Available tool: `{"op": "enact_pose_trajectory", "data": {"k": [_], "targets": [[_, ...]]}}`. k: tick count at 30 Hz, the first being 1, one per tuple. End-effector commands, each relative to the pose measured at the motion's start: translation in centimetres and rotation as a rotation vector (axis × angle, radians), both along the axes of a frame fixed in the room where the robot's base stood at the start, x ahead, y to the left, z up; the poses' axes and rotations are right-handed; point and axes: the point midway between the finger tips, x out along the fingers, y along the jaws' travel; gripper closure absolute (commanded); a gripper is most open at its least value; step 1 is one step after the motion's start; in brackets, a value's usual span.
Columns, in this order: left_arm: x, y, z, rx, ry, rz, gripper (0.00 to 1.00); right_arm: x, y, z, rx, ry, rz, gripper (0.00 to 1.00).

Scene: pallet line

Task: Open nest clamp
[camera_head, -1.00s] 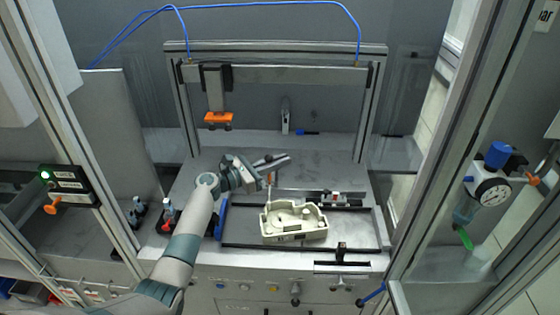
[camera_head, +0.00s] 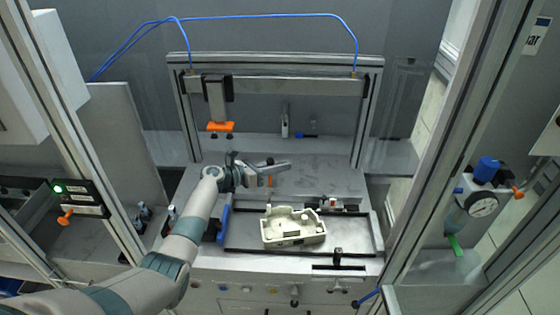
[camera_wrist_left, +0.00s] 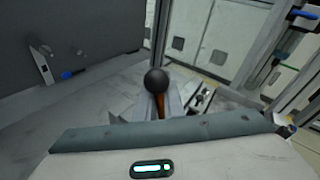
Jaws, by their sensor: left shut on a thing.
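The nest clamp's lever shows as an orange stem (camera_head: 269,181) topped by a black ball knob (camera_head: 270,161), behind the cream housing (camera_head: 293,228). My left gripper (camera_head: 279,167) is at the lever, shut on it just below the knob. In the left wrist view the black knob (camera_wrist_left: 156,81) stands above my fingers, with the orange stem (camera_wrist_left: 161,106) between them. The lower part of the lever and the clamp's pad are hard to make out. The cream housing sits in the nest, below the gripper in the picture. My right gripper is out of view.
A black-edged rail frame (camera_head: 345,251) surrounds the housing. A blue handle (camera_head: 224,218) stands at its left. An orange-tipped tool (camera_head: 220,127) hangs from the gantry beam (camera_head: 285,86). Frame posts stand on both sides. The grey plate behind the gripper is mostly clear.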

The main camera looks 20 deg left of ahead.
Motion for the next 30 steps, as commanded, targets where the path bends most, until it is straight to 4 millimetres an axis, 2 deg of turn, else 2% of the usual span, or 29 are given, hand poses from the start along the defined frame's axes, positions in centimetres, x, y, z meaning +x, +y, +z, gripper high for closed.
{"op": "enact_pose_trajectory", "data": {"k": [1, 12, 28, 29, 30], "targets": [[0.7, 0.3, 1.2, -0.013, 0.023, 0.005, 1.0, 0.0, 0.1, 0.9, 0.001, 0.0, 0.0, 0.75], [2.0, 0.6, -0.5, -0.071, 0.22, 0.005, 1.0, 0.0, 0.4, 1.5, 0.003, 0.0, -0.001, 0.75], [2.2, 0.7, -0.7, -0.08, 0.253, 0.005, 1.0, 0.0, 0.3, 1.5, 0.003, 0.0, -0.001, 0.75], [2.3, 0.7, -0.7, -0.08, 0.253, 0.005, 0.85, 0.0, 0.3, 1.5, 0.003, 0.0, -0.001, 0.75], [2.3, 0.7, -0.7, -0.08, 0.253, 0.005, 0.75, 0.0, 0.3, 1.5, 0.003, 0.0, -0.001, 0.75]]}}
